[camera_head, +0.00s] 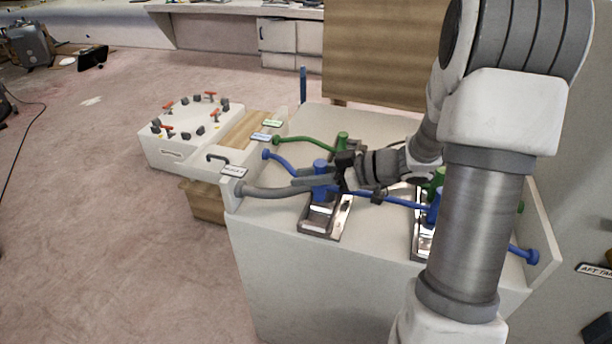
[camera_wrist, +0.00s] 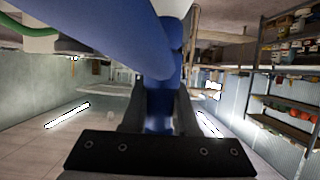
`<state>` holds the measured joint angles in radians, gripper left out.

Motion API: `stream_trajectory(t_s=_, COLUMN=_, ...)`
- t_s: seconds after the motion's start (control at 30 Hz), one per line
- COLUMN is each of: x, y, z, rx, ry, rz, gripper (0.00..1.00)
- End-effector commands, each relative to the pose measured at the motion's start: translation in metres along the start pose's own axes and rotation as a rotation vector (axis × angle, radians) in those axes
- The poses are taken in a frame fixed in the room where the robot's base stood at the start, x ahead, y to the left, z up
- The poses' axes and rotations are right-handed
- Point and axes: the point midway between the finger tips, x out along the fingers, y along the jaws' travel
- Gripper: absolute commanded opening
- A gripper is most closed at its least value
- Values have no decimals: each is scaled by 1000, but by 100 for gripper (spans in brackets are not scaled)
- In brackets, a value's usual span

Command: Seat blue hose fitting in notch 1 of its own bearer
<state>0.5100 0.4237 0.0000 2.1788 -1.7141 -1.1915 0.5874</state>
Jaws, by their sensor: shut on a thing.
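A blue hose fitting (camera_head: 320,168) stands upright above the near-left metal bearer (camera_head: 318,222). My gripper (camera_head: 318,181) reaches in from the right and is shut on it. The wrist view shows the blue fitting (camera_wrist: 158,112) between my gripper's two dark fingers (camera_wrist: 159,122). A blue hose (camera_head: 283,163) runs left from the fitting to a port on the left wall, and another stretch runs right to a second blue fitting (camera_head: 433,212). My fingers and the fitting cover part of the bearer, so I cannot tell which notch lies below or whether the fitting touches it.
A green hose (camera_head: 305,142) and green fitting (camera_head: 342,139) are behind. A second metal bearer (camera_head: 421,238) is to the right. A white panel with orange-handled valves (camera_head: 190,125) stands at left.

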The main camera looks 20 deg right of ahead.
Motion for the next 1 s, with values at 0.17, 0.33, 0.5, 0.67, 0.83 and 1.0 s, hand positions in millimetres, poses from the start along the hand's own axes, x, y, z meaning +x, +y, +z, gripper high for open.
stream_trajectory(t_s=0.17, x=8, y=0, z=20, rx=0, ry=0, rz=0, gripper=0)
stream_trajectory(t_s=0.33, x=15, y=0, z=36, rx=-1, ry=0, rz=0, gripper=0)
stream_trajectory(t_s=0.5, x=20, y=0, z=48, rx=-2, ry=0, rz=0, gripper=0)
stream_trajectory(t_s=0.67, x=23, y=0, z=54, rx=-1, ry=1, rz=0, gripper=0)
stream_trajectory(t_s=0.83, x=22, y=0, z=53, rx=0, ry=1, rz=0, gripper=0)
stream_trajectory(t_s=1.0, x=22, y=0, z=53, rx=0, ry=1, rz=0, gripper=0)
